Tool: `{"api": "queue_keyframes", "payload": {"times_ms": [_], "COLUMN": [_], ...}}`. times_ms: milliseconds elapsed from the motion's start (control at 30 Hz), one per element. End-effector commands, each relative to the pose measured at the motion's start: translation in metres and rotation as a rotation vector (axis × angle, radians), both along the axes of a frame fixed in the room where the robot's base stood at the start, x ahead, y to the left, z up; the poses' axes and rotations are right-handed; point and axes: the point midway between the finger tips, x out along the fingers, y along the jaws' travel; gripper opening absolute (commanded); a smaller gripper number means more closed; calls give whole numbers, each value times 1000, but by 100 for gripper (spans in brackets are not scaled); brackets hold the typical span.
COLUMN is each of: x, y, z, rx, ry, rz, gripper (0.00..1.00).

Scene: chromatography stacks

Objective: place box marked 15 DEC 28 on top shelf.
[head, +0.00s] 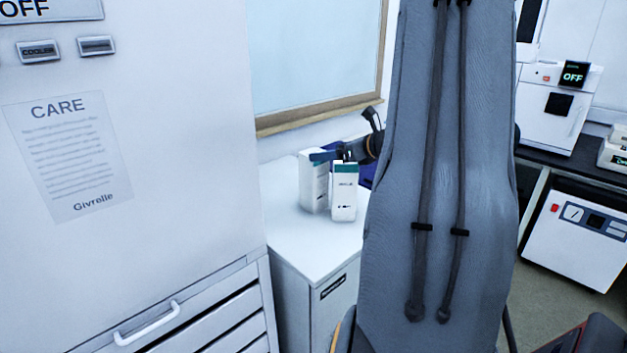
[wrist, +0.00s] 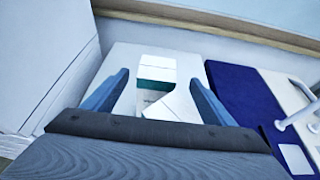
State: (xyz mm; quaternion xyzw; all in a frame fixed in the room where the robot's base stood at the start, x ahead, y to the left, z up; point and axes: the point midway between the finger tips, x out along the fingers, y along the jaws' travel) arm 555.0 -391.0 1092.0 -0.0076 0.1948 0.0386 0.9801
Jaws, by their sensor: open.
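Two white boxes with teal bands stand side by side on a white cabinet top. The left box (head: 311,182) is partly behind the front right box (head: 344,200). Their print is too small to read, so I cannot tell which is marked 15 DEC 28. My gripper (head: 335,155) is at the height of the box tops. In the wrist view my gripper (wrist: 160,77) is open, with its blue fingers apart. White box surfaces, one with a teal band (wrist: 155,86), show between the fingers; I cannot tell whether they touch. No top shelf is visible.
A tall white unit (head: 180,120) with a CARE notice stands at left, above drawers with a handle (head: 147,324). The white cabinet top (head: 290,232) has bare room in front of the boxes. A blue item (wrist: 240,95) lies to their right. A framed panel is behind.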

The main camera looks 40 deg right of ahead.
Motion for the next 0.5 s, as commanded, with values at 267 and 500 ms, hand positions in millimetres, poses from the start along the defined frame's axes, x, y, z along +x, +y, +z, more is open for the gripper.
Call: {"api": "queue_keyframes", "payload": {"times_ms": [267,500], "x": [34,44], "y": [8,8], "z": [-11,-16], "rx": [2,-1], "ry": [0,0], "rz": [1,-1], "gripper": [78,78]}}
